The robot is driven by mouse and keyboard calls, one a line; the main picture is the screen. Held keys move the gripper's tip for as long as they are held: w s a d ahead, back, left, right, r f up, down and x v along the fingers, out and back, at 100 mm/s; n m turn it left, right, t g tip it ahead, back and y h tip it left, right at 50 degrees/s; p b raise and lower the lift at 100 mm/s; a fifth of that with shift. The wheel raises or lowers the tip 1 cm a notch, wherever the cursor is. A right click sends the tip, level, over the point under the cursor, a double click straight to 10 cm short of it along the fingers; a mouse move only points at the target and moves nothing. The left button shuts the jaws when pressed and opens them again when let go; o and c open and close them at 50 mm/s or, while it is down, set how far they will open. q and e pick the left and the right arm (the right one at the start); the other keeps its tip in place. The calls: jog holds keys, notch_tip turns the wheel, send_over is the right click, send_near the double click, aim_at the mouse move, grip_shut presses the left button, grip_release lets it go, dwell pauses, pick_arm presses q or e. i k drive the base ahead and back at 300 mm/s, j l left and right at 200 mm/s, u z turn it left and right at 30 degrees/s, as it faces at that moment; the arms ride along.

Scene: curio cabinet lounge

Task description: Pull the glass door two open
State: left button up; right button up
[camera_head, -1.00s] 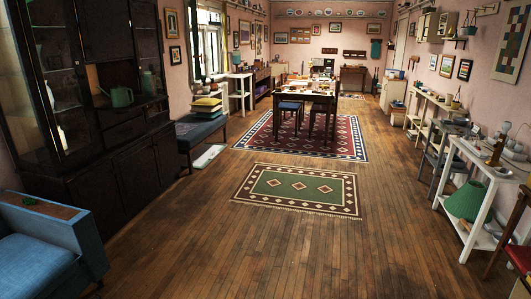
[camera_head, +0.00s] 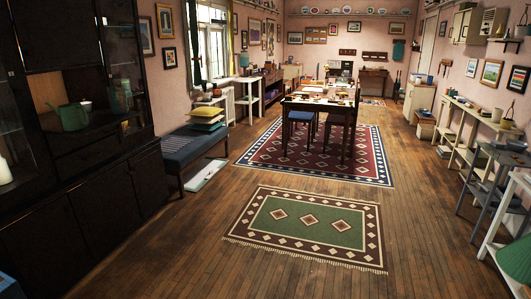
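A tall dark cabinet (camera_head: 85,165) stands along the left wall in the head view. It has glass-fronted parts: one pane (camera_head: 15,140) at the left edge with a white object behind it, and a narrower one (camera_head: 122,70) at its right end. Both look shut, and I cannot tell which is door two. Between them is an open niche with a green watering can (camera_head: 73,116). Neither of my grippers is in view.
A green patterned rug (camera_head: 308,225) lies on the open wooden floor ahead. A bench (camera_head: 190,150) with cushions stands just past the cabinet. A dining table (camera_head: 320,98) stands farther back. Shelves and a white table (camera_head: 510,225) line the right side.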

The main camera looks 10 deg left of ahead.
aim_at(97, 4)
jog(key=i+j+u, duration=0.2)
jog(key=i+u, duration=0.2)
jog(key=i, duration=0.3)
jog(key=i+u, duration=0.4)
jog(key=i, duration=0.3)
jog(key=i+l+u, duration=0.2)
jog(key=i+u, duration=0.2)
jog(key=i, duration=0.3)
jog(key=i+u, duration=0.2)
jog(key=i, duration=1)
jog(key=i+l+u, duration=0.2)
jog(key=i, duration=0.95)
jog(key=j, duration=0.15)
